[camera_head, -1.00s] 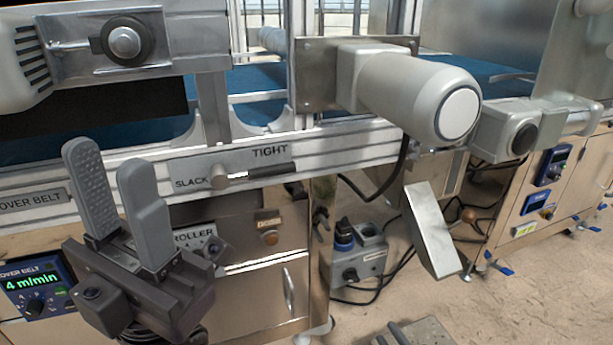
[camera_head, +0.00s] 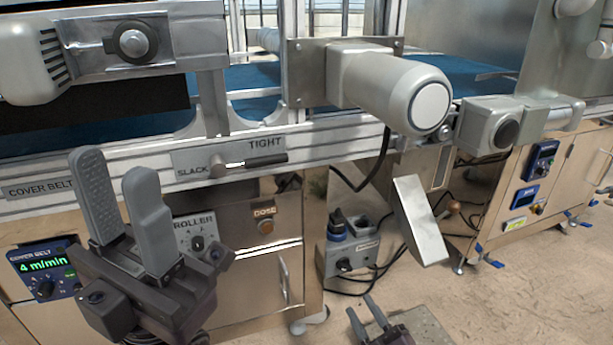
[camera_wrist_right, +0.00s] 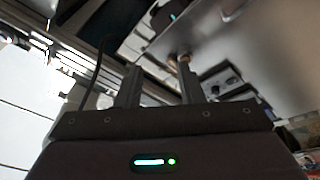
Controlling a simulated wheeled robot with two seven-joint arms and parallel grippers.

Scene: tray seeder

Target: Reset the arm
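My left gripper (camera_head: 128,205) is in front of the machine at the lower left of the head view. Its two grey fingers point up and stand apart with nothing between them. My right gripper (camera_head: 368,312) shows at the bottom edge of the head view, low over the floor. Its fingers are apart and empty. In the right wrist view the two fingers (camera_wrist_right: 158,88) also stand apart, with no object held between them.
The SLACK/TIGHT slider (camera_head: 222,163) is on the rail behind my left gripper. The cover belt panel (camera_head: 45,270) reads 4 m/min. A grey motor (camera_head: 385,88) juts out, with a tilted metal chute (camera_head: 420,222) below. A grey control box (camera_head: 350,255) stands behind my right gripper.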

